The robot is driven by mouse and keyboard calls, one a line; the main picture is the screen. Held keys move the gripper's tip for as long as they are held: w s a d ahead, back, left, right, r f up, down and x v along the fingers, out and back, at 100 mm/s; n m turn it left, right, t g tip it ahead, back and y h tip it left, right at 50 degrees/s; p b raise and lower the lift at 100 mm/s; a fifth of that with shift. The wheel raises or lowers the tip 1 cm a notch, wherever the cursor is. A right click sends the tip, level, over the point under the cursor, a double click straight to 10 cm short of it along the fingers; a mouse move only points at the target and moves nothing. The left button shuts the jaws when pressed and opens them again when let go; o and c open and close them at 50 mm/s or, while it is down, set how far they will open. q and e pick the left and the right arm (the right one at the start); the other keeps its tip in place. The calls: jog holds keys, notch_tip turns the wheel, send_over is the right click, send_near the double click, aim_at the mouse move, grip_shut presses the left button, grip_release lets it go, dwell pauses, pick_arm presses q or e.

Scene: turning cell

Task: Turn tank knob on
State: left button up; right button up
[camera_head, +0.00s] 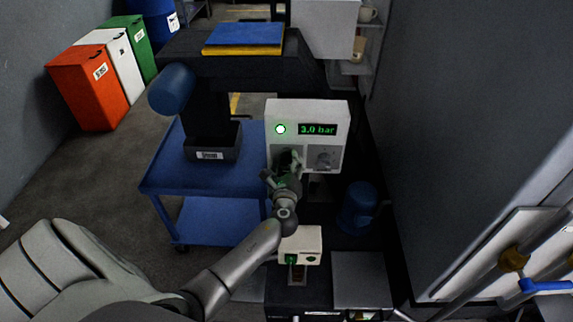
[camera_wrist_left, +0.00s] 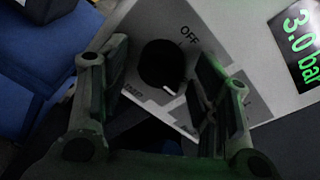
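A white control box (camera_head: 337,112) has a lit green lamp (camera_head: 280,129) and a display (camera_head: 317,129) reading 3.0 bar. Two grey plates sit on its lower front. The right plate carries a knob (camera_head: 323,157); the left one is mostly hidden by my left gripper (camera_head: 288,164). In the left wrist view, a round black knob (camera_wrist_left: 160,62) lies between the fingers of my left gripper (camera_wrist_left: 164,70). The fingers are spread, with gaps visible on both sides. The knob's white mark points to the lower right, away from the OFF label (camera_wrist_left: 188,35). I cannot tell which knob is the tank's.
A blue cart (camera_head: 205,215) stands left of the box. A smaller white box (camera_head: 302,239) with a green switch is below my left gripper. A blue cylinder (camera_head: 357,210) stands to the right. A blue-handled valve (camera_head: 545,286) is at far right.

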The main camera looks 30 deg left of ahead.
pick_arm(q)
jog(key=v, duration=1.2)
dwell(0.5)
